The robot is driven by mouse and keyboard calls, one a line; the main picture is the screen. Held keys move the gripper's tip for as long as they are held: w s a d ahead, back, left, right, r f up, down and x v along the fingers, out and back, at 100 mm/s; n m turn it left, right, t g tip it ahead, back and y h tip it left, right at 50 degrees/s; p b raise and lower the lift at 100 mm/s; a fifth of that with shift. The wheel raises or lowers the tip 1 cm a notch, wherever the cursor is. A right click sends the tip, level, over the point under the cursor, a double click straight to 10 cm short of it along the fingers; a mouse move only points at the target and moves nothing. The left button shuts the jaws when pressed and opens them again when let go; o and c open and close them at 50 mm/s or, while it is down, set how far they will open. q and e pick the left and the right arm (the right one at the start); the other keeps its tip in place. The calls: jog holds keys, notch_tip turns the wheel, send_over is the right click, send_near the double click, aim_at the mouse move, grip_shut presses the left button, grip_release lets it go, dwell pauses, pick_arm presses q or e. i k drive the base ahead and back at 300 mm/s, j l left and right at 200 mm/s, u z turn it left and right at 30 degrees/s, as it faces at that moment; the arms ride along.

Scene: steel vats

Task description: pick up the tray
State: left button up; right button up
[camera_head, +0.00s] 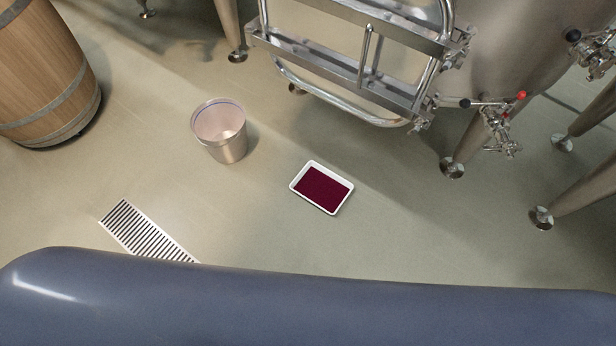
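A small white-rimmed tray (346,208) lies flat on the floor near the middle of the head view. Its inside is filled with a dark red surface; I cannot tell if that is liquid or a lining. Nothing touches the tray. Neither of my grippers is in view.
A steel vat with a hatch (345,60) stands on legs (452,168) behind and to the right. A wooden barrel (40,70) is at upper left. A floor drain grate (145,233) lies at lower left. Floor around the tray is clear.

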aim_at(327, 191)
jog(key=i+l+u, duration=0.2)
jog(key=l, duration=0.15)
jog(key=i+l+u, duration=0.15)
jog(key=l, duration=0.2)
jog(key=i+l+u, duration=0.2)
jog(key=l, duration=0.2)
